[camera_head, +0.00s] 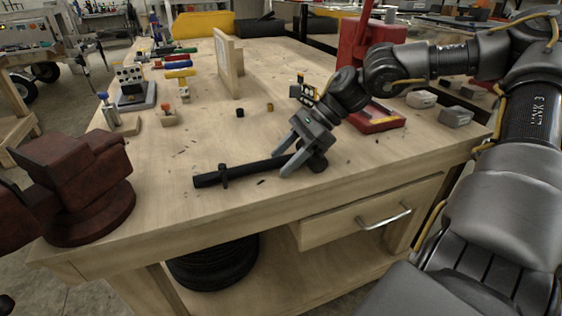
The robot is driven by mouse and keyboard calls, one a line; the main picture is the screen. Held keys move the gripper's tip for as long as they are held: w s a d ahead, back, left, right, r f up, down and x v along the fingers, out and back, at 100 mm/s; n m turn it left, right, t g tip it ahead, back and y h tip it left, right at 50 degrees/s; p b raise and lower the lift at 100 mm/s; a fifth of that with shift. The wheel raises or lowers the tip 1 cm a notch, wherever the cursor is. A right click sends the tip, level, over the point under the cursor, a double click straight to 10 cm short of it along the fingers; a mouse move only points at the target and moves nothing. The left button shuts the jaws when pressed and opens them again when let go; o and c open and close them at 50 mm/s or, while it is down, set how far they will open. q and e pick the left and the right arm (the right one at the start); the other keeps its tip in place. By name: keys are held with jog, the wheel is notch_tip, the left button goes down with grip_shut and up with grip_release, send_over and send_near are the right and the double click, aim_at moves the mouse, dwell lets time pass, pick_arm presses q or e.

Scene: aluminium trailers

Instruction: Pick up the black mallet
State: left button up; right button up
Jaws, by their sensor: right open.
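The black mallet (245,171) lies on the wooden workbench (185,215), its handle pointing left and its head at the right end. My right gripper (285,161) comes in from the right, pointing down and left. Its two grey fingers are apart, above and around the handle close to the head. I cannot tell whether they touch it. The mallet's head is partly hidden behind the near finger. My left gripper is not in view.
A rusty red vise (85,185) stands at the bench's left front corner. A red press (372,50) stands behind my right arm, with grey blocks (455,116) nearby. A wooden frame (228,62) stands upright mid-bench. Small tools lie at the back left. The front middle is mostly clear.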

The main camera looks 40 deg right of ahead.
grip_shut()
jog(key=shift+r, duration=0.1)
jog(key=shift+w+r, duration=0.1)
jog(key=shift+r, duration=0.15)
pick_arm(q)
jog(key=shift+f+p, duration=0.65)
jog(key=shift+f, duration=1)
pick_arm(e)
notch_tip(320, 180, up, 17)
jog(key=shift+r, duration=0.2)
